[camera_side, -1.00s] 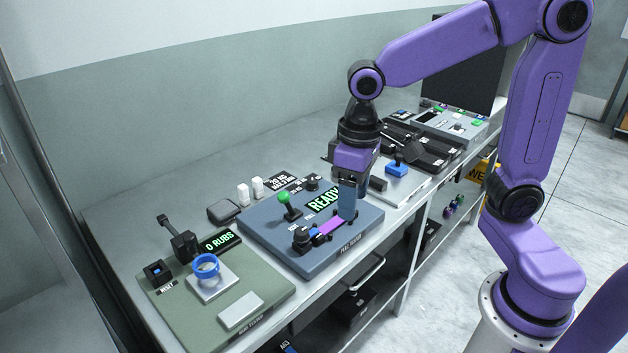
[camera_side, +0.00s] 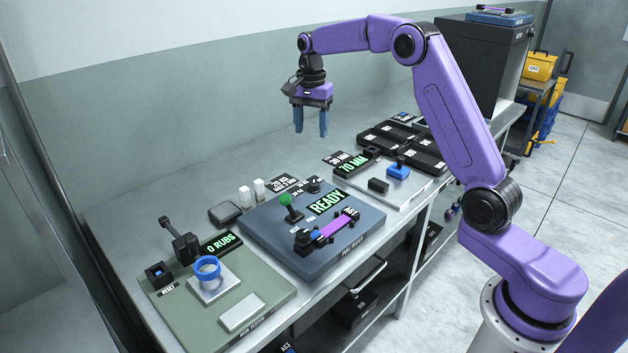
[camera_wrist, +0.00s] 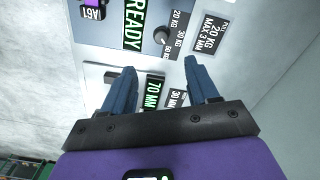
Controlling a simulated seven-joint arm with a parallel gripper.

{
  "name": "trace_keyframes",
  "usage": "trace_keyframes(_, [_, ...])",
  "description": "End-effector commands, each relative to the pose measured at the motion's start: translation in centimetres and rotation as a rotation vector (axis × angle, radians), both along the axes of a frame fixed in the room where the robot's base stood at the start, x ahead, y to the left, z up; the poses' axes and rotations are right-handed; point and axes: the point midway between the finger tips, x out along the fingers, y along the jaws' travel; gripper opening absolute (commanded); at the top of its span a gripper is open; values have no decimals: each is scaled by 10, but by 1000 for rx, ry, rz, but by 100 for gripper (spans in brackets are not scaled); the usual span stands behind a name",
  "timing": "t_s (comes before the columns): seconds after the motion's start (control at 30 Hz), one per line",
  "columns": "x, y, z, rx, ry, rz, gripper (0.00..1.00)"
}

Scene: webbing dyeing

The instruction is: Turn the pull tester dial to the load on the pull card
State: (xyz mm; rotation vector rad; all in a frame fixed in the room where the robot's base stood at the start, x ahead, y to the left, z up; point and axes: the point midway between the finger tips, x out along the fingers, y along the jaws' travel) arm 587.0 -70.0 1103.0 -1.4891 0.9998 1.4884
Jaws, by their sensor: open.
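The blue-grey pull tester (camera_side: 290,262) lies on the bench with its display reading READY (camera_side: 326,202). Its small black dial (camera_side: 313,184) is at the back edge. In the wrist view the dial (camera_wrist: 163,36) stands among marks for 20, 30 and 50 KG; I cannot tell its setting. The pull card (camera_side: 282,183) lies behind the tester; in the wrist view the card (camera_wrist: 212,38) reads 20 KG, MAX 3 MM. A purple webbing strip (camera_side: 333,228) spans the tester's clamps. My gripper (camera_side: 312,135) is open, empty, and raised above the back of the bench, apart from the dial.
A green lever (camera_side: 286,201) rises from the tester near the dial. Two white blocks (camera_side: 251,191) stand left of the card. The green rub tester (camera_side: 270,290) is in front left. A pale unit reading 70 MM (camera_side: 353,163) and black trays (camera_side: 401,143) lie to the right.

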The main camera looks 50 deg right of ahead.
Motion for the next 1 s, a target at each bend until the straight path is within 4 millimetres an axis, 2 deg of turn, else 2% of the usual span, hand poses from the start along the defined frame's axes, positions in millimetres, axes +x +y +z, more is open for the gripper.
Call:
trace_keyframes(0.13, [6,-15,-3,0,2,-70,59])
trace_keyframes(0.27, [6,-16,-10,0,3,-78,59])
trace_keyframes(0.37, [6,-16,-22,0,4,-78,59])
trace_keyframes(1.0, [5,-16,-140,0,4,-76,59])
